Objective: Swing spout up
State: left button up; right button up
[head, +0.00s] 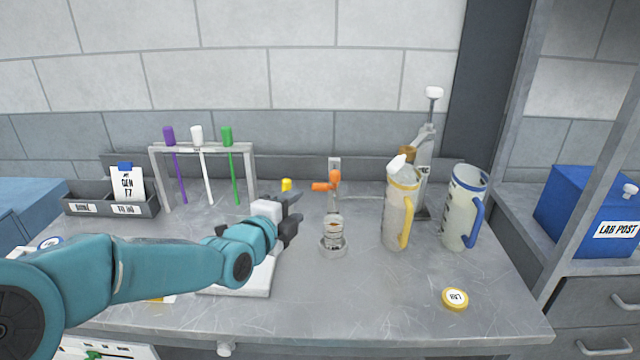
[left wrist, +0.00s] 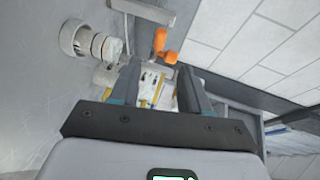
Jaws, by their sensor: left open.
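An orange-handled fixture (head: 332,184) stands at the back middle of the bench, with a round metal fitting (head: 333,237) in front of it. The yellow-handled jug (head: 398,215) stands to the right, with a white piece (head: 396,164) at its top that may be a spout. My left gripper (head: 294,215) is open and empty, left of the fixture and apart from it. In the left wrist view the orange part (left wrist: 163,46) shows just beyond my left fingertips (left wrist: 158,75). Pale jug parts show between the fingers. My right gripper is out of view.
A blue-handled jug (head: 463,208) and a tall metal lever stand (head: 424,150) are to the right. A yellow-rimmed lid (head: 455,298) lies at the front right. A rack (head: 203,148) with coloured-top sticks stands at the back left. The front middle bench is clear.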

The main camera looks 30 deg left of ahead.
aim_at(320, 189)
pick_arm(q)
jog(key=p+x, duration=0.1)
jog(key=x, duration=0.5)
jog(key=p+x, duration=0.2)
jog(key=x, duration=0.4)
jog(key=shift+w+d, duration=0.2)
jog(key=shift+w, duration=0.05)
jog(key=shift+w+a+f, duration=0.1)
jog(key=shift+w+f, duration=0.05)
jog(key=shift+w, duration=0.25)
jog(key=shift+c, duration=0.3)
grip_shut()
